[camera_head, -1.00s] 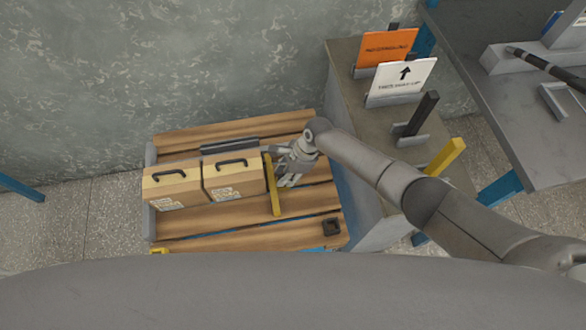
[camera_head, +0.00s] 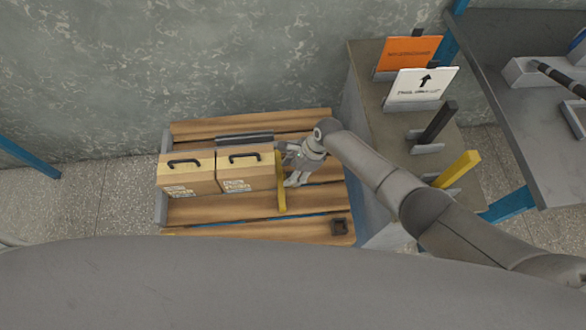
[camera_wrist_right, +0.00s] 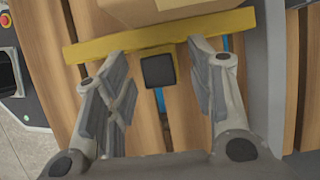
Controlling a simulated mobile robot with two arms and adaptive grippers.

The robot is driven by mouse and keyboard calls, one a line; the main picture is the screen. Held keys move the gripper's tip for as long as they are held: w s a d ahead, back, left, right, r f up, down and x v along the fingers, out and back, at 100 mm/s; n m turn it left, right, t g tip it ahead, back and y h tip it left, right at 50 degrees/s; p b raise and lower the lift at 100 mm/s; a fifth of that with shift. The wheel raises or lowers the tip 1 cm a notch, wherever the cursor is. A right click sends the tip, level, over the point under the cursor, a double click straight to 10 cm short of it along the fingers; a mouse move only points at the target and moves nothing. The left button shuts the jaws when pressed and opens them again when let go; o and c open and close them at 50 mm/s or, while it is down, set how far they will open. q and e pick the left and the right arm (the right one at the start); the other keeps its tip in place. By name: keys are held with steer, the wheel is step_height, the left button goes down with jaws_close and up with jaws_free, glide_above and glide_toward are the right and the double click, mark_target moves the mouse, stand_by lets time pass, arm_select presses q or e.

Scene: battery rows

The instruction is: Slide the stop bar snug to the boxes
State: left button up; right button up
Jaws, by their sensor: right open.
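The yellow stop bar (camera_head: 281,190) lies along the right side of the right-hand box (camera_head: 247,178) on a slatted wooden deck (camera_head: 215,212). A second box (camera_head: 186,182) stands to its left. The bar is close beside the right-hand box; I cannot tell if they touch all along. My right gripper (camera_head: 290,165) is at the bar's right side, open. In the right wrist view, the open gripper (camera_wrist_right: 157,57) faces the bar (camera_wrist_right: 150,38), its fingertips at the near edge. A black square piece (camera_wrist_right: 158,70) shows between the fingers. My left gripper is out of view.
A dark rail (camera_head: 245,138) lies behind the boxes, and a grey side wall (camera_head: 161,207) bounds the deck at left. A cabinet (camera_head: 375,120) with an orange sign (camera_head: 407,53) and a white sign (camera_head: 421,88) stands right.

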steer(key=shift+d, duration=0.1)
steer(key=v, duration=1.2)
stand_by(0.4)
